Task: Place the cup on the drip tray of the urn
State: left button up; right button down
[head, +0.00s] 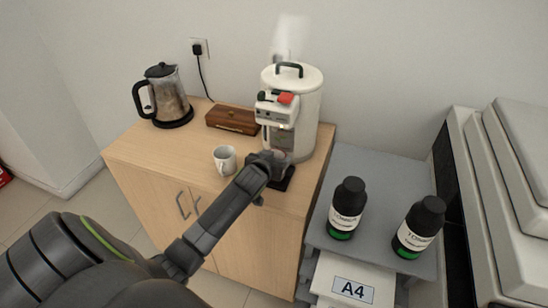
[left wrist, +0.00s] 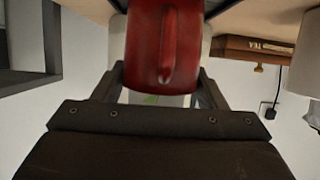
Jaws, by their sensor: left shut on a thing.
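My left gripper (head: 270,164) is shut on a red cup (left wrist: 165,40), which fills the upper middle of the left wrist view with its handle facing the camera. In the head view the gripper and wrist hide most of this cup. The white urn (head: 305,118) stands at the counter's right end, with a red-topped control head. Its dark drip tray (head: 287,182) shows partly beside my gripper, below the spout. The gripper is at the tray; whether the cup touches it cannot be told. My right gripper is out of view.
A white mug (head: 224,160) stands on the wooden counter (head: 150,152) left of my gripper. A brown wooden box (head: 231,120) and a kettle (head: 166,98) stand behind. Two dark bottles (head: 346,210) (head: 418,228) stand on the grey shelf at right.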

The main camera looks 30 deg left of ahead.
pick_arm(q)
jog(key=shift+f, duration=0.15)
jog(key=o, duration=1.1)
jog(key=shift+r, duration=0.25)
jog(key=v, duration=1.2)
jog(key=shift+f, duration=0.1)
